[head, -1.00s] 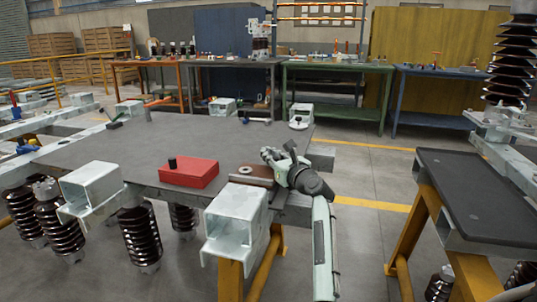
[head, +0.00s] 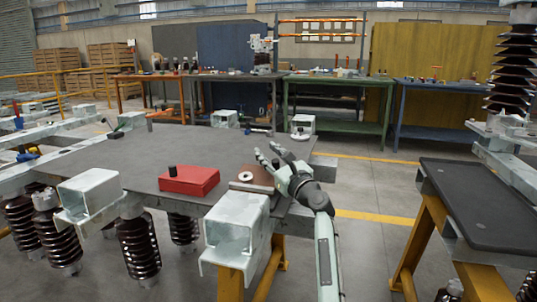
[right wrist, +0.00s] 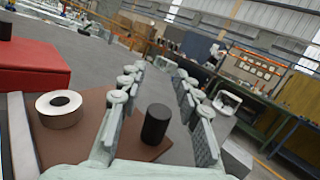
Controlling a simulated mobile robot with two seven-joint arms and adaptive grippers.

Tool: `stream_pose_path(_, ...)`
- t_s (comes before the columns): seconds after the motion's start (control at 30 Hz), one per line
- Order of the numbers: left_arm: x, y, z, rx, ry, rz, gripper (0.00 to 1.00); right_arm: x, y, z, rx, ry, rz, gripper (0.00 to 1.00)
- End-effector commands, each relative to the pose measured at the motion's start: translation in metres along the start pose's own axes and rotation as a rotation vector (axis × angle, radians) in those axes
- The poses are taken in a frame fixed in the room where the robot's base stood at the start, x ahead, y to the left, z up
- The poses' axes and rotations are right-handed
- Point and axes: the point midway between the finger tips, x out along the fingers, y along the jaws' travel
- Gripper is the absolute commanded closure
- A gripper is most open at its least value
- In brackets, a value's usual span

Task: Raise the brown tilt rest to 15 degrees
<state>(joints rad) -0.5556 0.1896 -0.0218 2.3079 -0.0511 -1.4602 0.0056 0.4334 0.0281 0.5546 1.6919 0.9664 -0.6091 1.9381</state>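The brown tilt rest (head: 262,178) lies near the front right edge of the grey table, with a metal ring (head: 245,177) on it. In the right wrist view the brown plate (right wrist: 75,140) carries the ring (right wrist: 59,108) on its left. A black cylinder (right wrist: 156,124) stands at its right side, hidden in the head view. My right gripper (head: 268,152) is over the rest's right side. In the right wrist view its fingers (right wrist: 160,72) are spread, the cylinder showing between them with gaps on both sides. The rest's angle cannot be read. My left gripper is out of view.
A red block (head: 189,181) with a black knob (head: 172,171) sits left of the rest. Metal box-section pieces (head: 235,228) stand at the table's front edge. The table's middle (head: 130,160) is clear. A dark-topped stand (head: 480,205) is at right.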

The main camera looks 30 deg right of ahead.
Motion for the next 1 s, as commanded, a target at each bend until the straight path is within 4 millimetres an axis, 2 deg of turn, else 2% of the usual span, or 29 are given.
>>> stream_pose_path(0.27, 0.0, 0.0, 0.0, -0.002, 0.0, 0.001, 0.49, -0.001, 0.0, 0.0, 0.001, 0.0, 0.0, 0.65)
stream_pose_path(0.37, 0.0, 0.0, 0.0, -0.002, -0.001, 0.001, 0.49, -0.007, 0.0, -0.001, 0.001, 0.001, 0.0, 0.65)
stream_pose_path(0.47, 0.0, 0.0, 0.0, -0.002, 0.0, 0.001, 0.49, -0.022, 0.001, -0.001, 0.001, 0.002, 0.0, 0.65)
stream_pose_path(0.8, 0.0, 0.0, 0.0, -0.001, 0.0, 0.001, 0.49, -0.093, 0.0, -0.001, 0.0, 0.002, -0.001, 0.65)
stream_pose_path(1.0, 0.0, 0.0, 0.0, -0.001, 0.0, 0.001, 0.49, -0.116, 0.0, 0.0, 0.001, 0.001, 0.0, 0.65)
